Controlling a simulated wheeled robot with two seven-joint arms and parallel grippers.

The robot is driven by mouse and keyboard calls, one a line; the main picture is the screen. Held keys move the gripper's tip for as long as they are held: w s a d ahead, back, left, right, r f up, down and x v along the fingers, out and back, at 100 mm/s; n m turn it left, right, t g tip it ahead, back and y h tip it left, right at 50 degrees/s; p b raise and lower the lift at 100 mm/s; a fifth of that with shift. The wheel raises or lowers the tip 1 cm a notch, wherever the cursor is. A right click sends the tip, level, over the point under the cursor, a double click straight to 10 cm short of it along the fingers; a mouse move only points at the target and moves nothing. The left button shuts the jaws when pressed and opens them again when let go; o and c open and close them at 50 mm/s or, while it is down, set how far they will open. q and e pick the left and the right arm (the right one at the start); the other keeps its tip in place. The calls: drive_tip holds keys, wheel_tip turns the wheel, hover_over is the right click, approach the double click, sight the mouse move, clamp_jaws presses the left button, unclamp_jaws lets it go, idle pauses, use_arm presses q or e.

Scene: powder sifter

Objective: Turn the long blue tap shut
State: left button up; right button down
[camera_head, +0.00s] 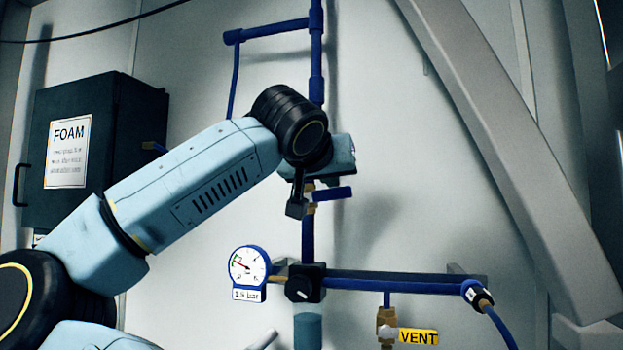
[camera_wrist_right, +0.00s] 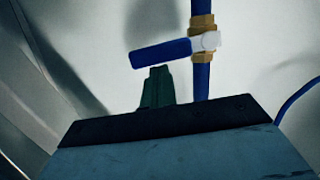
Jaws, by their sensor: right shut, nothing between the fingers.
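The long blue tap handle (camera_head: 333,194) sticks out to the right, crosswise to the upright blue pipe (camera_head: 308,238), in the head view. In the right wrist view the handle (camera_wrist_right: 160,52) points left from a brass valve body (camera_wrist_right: 203,42), slightly tilted. My right gripper (camera_head: 297,208) is shut and empty, pointing down just left of the pipe in the head view. In the wrist view its fingertips (camera_wrist_right: 158,72) end right at the handle's lower edge; I cannot tell whether they touch it. My left gripper is not in view.
Below are a pressure gauge (camera_head: 248,267), a black knob (camera_head: 304,283), a horizontal blue pipe (camera_head: 395,284) and a brass valve by the yellow VENT label (camera_head: 418,336). A dark FOAM cabinet (camera_head: 118,140) hangs left. A grey diagonal beam (camera_head: 510,160) stands right.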

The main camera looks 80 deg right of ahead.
drive_tip(key=shift+s+f, duration=0.15)
drive_tip(key=shift+f, duration=0.15)
idle(0.5)
drive_tip(key=a+r+p, duration=0.1)
drive_tip(key=a+r, duration=0.5)
drive_tip(key=a, duration=0.3)
drive_tip(key=shift+w+a+r+p, duration=0.2)
drive_tip(key=shift+w+a+p, duration=0.1)
drive_tip(key=shift+a+p, duration=0.1)
drive_tip(key=shift+d, duration=0.2)
drive_tip(key=d+f+b, duration=0.2)
drive_tip(key=d+f, duration=0.4)
drive_tip(key=d, duration=0.3)
drive_tip(key=shift+s+d+f, duration=0.2)
drive_tip(key=shift+s, duration=0.05)
